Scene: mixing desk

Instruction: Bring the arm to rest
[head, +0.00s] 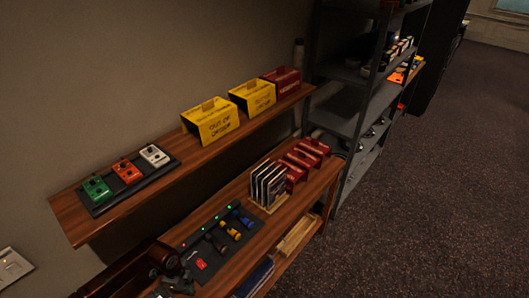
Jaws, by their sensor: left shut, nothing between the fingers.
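My left gripper (177,277) is in the head view at the bottom left, dark and partly cut off by the frame edge. It is shut with nothing in it. It is at the near end of the wooden desk (216,277), beside a dark mat (222,238) with small coloured items. I cannot tell whether it touches the desk. My right gripper is not in view.
An upper wooden shelf (80,228) holds green, orange and white pedals, yellow boxes (211,122) and a red box (283,81). On the desk are a rack of cases (267,185) and red boxes (309,151). A metal shelf (345,118) stands behind. Floor (430,200) at right is clear.

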